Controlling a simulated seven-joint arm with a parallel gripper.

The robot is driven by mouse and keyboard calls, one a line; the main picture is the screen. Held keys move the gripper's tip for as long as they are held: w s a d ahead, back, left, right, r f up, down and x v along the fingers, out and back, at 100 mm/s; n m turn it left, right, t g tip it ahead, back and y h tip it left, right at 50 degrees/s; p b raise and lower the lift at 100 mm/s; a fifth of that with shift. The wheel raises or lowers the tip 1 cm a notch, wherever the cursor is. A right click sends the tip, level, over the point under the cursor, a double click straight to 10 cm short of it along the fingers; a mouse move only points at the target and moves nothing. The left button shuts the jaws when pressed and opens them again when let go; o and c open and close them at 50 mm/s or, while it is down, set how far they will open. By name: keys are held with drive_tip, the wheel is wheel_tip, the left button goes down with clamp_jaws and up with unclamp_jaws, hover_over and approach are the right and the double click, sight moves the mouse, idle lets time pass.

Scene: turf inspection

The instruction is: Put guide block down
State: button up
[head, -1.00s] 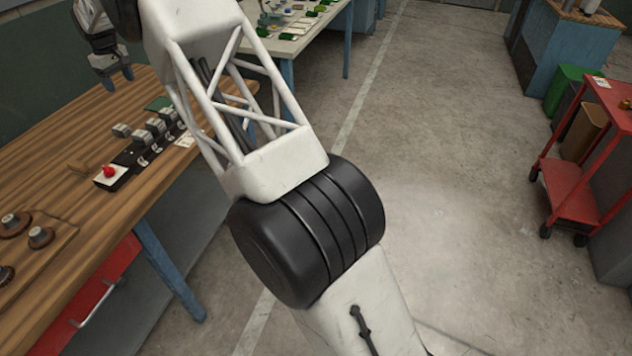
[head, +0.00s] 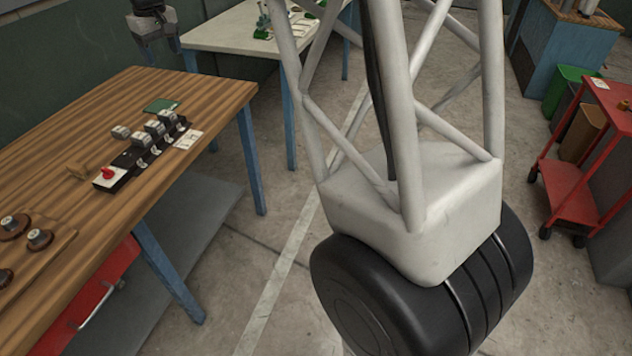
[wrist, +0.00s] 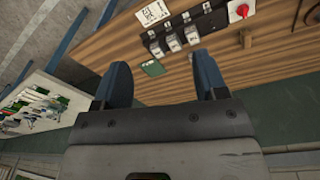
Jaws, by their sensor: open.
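My gripper (head: 155,36) hangs above the far end of the wooden table, behind the green card, in the head view. In the wrist view its two blue fingers (wrist: 162,66) are apart, with nothing held between them. A small grey block (head: 121,131) sits alone on the table, left of a black strip (head: 119,178) bearing several similar grey blocks (head: 142,139). A small brown piece (head: 80,172) lies left of the strip's red knob; it also shows in the wrist view (wrist: 246,38). I cannot tell which piece is the guide block.
The wooden table (head: 215,92) has a green card (head: 161,106), a white label (head: 187,139) and a board with round knobs (head: 55,250). A pale table (head: 225,35) with small parts stands behind. A red cart (head: 572,190) is at right.

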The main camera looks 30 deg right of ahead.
drive_tip(key=s+d+r+m, duration=0.1)
drive_tip(key=s+d, duration=0.4)
drive_tip(key=s, duration=0.7)
drive_tip(key=s+d+r+m, duration=0.15)
drive_tip(key=s+d, duration=0.45)
drive_tip(key=s, duration=0.7)
drive_tip(key=s+d+f+m, duration=0.1)
drive_tip(key=s+f, duration=0.2)
drive_tip(key=s, duration=0.5)
drive_tip(key=s+d+f+m+t, duration=0.1)
drive_tip(key=s+d+f, duration=0.1)
drive_tip(key=s, duration=0.7)
drive_tip(key=s+d+f+m, duration=0.1)
drive_tip(key=s+f, duration=0.3)
drive_tip(key=s, duration=0.5)
drive_tip(key=shift+d+f+t, duration=0.3)
drive_tip(key=shift+d+f, duration=0.1)
drive_tip(key=shift+d, duration=0.25)
